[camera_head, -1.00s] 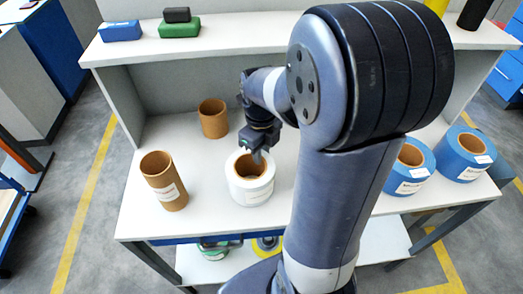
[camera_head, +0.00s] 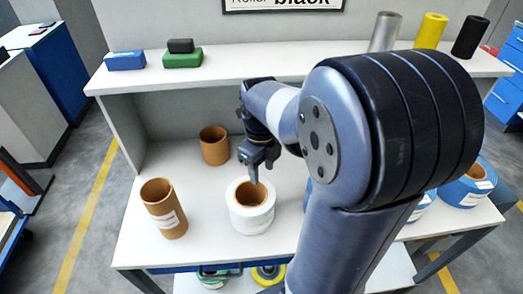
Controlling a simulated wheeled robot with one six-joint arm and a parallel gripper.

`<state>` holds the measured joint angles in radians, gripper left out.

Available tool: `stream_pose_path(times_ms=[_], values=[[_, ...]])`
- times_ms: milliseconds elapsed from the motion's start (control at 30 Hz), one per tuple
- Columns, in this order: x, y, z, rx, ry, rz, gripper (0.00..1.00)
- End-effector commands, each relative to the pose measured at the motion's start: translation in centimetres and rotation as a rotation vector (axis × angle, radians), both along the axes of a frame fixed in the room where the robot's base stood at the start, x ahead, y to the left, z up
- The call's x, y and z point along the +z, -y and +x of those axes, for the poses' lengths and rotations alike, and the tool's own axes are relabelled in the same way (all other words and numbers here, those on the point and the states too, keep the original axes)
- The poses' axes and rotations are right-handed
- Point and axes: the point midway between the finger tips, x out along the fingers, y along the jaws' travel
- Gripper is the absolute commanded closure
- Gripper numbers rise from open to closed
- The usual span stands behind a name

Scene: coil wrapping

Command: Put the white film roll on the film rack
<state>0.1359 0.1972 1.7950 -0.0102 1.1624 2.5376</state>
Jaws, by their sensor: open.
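The white film roll (camera_head: 250,218) stands upright on the white worktop, left of my arm, with its brown core hole facing up. My gripper (camera_head: 257,172) is open and empty just above the back of the roll, its fingers pointing down toward the hole. It appears clear of the roll. I cannot make out which structure is the film rack. Part of the worktop is hidden behind my arm.
Brown cardboard cores (camera_head: 164,212) and (camera_head: 214,146) stand left of and behind the roll. Blue rolls (camera_head: 466,188) stand at the right, partly behind my arm. The upper shelf (camera_head: 240,76) carries boxes at left and silver, yellow and black rolls (camera_head: 429,31) at right.

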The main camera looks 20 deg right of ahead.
Motion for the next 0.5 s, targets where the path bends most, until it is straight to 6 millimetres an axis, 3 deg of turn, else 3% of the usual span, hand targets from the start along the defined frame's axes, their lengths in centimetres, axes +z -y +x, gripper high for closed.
stream_pose_path(times_ms=[100,233,500], values=[[2.9,0.0,0.1,0.0,0.006,0.0,0.56],[5.3,0.0,0.1,0.0,0.005,-0.001,0.56],[7.6,-0.1,0.1,0.0,0.0,0.0,0.56]])
